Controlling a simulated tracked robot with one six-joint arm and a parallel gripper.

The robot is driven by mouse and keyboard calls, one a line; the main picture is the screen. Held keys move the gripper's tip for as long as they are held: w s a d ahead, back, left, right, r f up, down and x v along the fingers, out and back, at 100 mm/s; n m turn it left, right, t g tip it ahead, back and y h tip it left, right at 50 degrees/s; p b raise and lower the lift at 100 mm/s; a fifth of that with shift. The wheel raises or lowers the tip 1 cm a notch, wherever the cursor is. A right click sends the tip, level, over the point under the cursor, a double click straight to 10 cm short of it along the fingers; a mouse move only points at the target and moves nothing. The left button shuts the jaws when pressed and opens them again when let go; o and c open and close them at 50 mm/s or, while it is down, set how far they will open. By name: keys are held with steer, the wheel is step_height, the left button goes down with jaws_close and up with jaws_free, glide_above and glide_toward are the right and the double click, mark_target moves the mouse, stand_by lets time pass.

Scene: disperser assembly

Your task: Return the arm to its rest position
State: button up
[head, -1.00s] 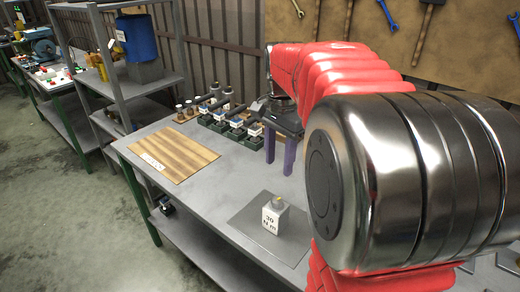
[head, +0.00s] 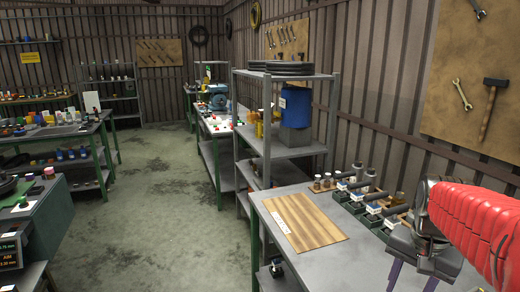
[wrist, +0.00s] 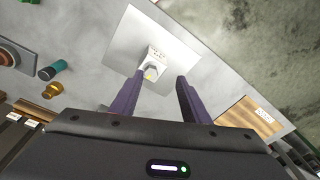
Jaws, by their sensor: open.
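My arm, in red sleeving, enters the head view from the right edge. My gripper (head: 412,276) hangs over the workbench (head: 345,262), with its purple fingers pointing down and cut off by the lower edge. In the wrist view my gripper (wrist: 162,88) has its two fingers apart with nothing held between them. A white block (wrist: 153,62) with dark print stands on a pale grey plate (wrist: 182,42) beyond the fingertips. The block and plate are outside the current head view.
A striped wooden board (head: 302,222) lies on the bench's left part. Several dark units with white labels (head: 372,207) stand along the back, near my gripper. A metal shelf (head: 285,150) with a blue drum (head: 296,107) stands beyond. The floor (head: 160,190) to the left is clear.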

steer(key=s+a+n+t, duration=0.2)
steer(key=s+a+n, duration=0.2)
steer(key=a, duration=0.4)
steer(key=s+a+n+t, duration=0.2)
steer(key=s+a+n, duration=0.3)
steer(key=a, duration=0.3)
steer(key=shift+s+a+r+y, duration=0.25)
steer(key=shift+s+a+y, duration=0.05)
steer(key=shift+s, duration=0.5)
steer(key=shift+c, duration=0.2)
steer(key=shift+c, duration=1.2)
